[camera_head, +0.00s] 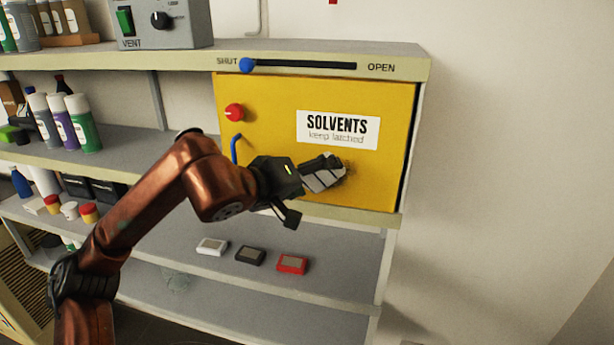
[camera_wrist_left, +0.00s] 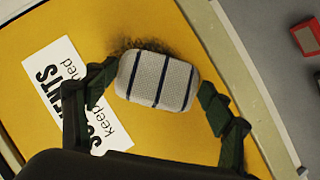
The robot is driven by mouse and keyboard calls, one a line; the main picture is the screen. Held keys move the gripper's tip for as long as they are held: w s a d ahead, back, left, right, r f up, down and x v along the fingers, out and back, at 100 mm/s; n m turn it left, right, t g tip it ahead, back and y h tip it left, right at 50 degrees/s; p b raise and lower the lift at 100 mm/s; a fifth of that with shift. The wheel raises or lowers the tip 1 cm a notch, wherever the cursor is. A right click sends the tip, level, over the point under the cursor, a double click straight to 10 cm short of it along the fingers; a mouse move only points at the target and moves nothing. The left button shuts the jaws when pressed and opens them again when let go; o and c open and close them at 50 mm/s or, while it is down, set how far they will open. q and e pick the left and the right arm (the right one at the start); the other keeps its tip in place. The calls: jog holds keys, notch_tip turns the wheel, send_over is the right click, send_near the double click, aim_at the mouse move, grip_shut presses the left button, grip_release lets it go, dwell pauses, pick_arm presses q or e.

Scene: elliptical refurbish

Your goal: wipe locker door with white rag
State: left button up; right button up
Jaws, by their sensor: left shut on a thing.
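The yellow locker door (camera_head: 270,110) carries a label reading "SOLVENTS keep latched" (camera_head: 338,130), a red knob (camera_head: 235,112) and a blue handle (camera_head: 234,149). My left gripper (camera_head: 326,170) is at the door's lower right, below the label. It is shut on the white rag (camera_head: 322,180), a pad with dark stripes. In the left wrist view the rag (camera_wrist_left: 158,81) sits between the two fingers, against or very close to the door (camera_wrist_left: 110,25); contact is hard to tell. A dark smudge (camera_wrist_left: 150,44) shows on the door beside the rag. My right gripper is not in view.
A slider with a blue knob (camera_head: 247,65) sits at SHUT above the door. White (camera_head: 212,246), black (camera_head: 250,255) and red (camera_head: 292,264) small boxes lie on the shelf below. Spray cans (camera_head: 82,124) stand at left. The wall right of the shelving is clear.

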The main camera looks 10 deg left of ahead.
aim_at(338, 180)
pick_arm(q)
jog(key=shift+s+d+p, duration=0.1)
jog(key=shift+d+p, duration=0.2)
jog(key=shift+d, duration=4.2)
jog(key=shift+a+b, duration=0.4)
jog(key=shift+a, duration=1.95)
jog(key=a, duration=0.9)
jog(key=shift+w+b, duration=0.2)
jog(key=shift+b, duration=0.1)
